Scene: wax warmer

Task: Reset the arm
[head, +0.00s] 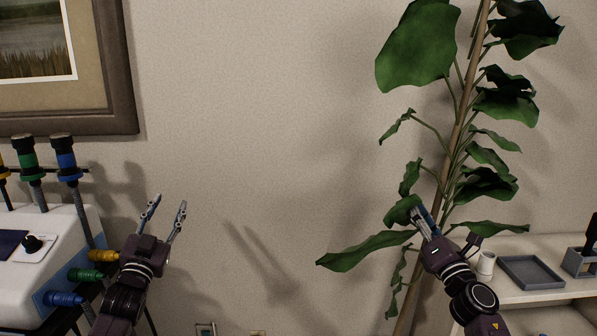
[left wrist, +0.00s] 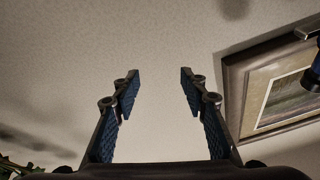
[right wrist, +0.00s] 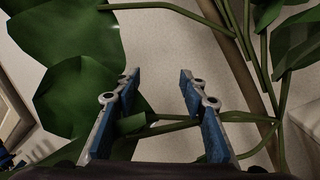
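My left gripper (head: 167,216) is raised at the left of the head view, open and empty, fingers pointing up in front of the bare wall. In the left wrist view its two blue-padded fingers (left wrist: 158,95) stand apart with only wall between them. My right gripper (head: 422,216) is raised in front of the plant. In the right wrist view its fingers (right wrist: 158,95) are apart, with green stems and a leaf in or behind the gap. I cannot tell whether a leaf touches the fingers.
A tall leafy plant (head: 462,115) stands at the right, close to my right gripper. A white machine (head: 40,262) with coloured knobs and posts is at the left, beside my left arm. A shelf (head: 545,296) with a grey tray (head: 531,272) and a white cup (head: 486,264) is at lower right.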

